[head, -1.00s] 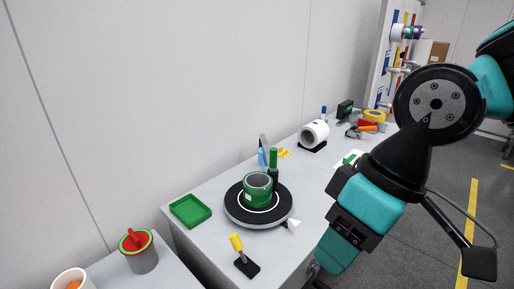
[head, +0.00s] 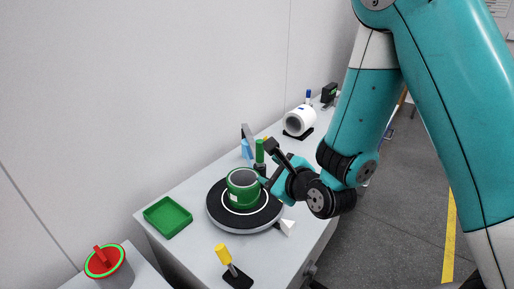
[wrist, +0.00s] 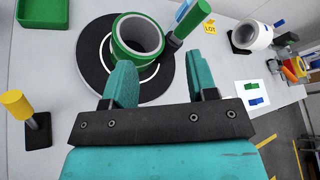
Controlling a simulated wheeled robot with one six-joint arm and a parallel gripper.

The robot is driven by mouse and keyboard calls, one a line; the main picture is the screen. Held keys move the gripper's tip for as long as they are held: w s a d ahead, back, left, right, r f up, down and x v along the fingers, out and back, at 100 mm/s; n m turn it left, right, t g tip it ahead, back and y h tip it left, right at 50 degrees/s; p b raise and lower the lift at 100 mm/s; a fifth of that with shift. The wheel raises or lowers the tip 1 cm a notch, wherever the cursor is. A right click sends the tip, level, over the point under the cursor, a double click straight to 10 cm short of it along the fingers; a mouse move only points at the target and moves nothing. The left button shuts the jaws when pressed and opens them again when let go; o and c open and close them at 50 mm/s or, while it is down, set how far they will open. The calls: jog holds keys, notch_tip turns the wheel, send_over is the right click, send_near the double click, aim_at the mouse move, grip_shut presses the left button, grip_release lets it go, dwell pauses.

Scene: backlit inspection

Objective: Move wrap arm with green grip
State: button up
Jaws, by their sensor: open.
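The wrap arm's green grip (head: 259,151) stands upright on a dark base at the back of the black turntable (head: 216,207). In the wrist view the green grip (wrist: 192,19) leans up and right, with its dark lower part beside the green roll. The hollow green roll (head: 242,194) sits on the turntable (wrist: 94,62); its open top shows in the wrist view (wrist: 137,36). My gripper (wrist: 162,78) is open and empty, its two teal fingers pointing toward the roll and the grip's base. In the head view my gripper (head: 269,166) is just right of the roll and grip.
A yellow-topped post (head: 226,258) stands at the front, and a green tray (head: 167,217) lies to the left. A white roll (head: 299,121) lies farther back. A yellow label (wrist: 210,27) and a white card (wrist: 254,97) lie on the table.

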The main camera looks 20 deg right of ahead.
aim_at(257, 144)
jog(key=w+m+t+p, duration=0.1)
jog(key=w+m+p, duration=0.2)
jog(key=w, duration=0.2)
jog(key=w+d+f+m+t+h+p, duration=0.1)
jog(key=w+m+p, duration=0.2)
jog(key=w, duration=0.1)
jog(key=w+m+t+p, duration=0.2)
jog(key=w+p, duration=0.1)
jog(key=w, duration=0.2)
jog(key=shift+w+d+f+m, duration=0.25)
jog(key=shift+w+f+m, duration=0.05)
jog(key=shift+w+m, duration=0.1)
jog(key=w+p, duration=0.1)
jog(key=p, duration=0.2)
jog(key=shift+w+a+f+p, duration=0.15)
jog(key=shift+w+f+p, duration=0.2)
jog(key=shift+w, duration=0.05)
grip_shut()
jog(key=shift+f, duration=0.1)
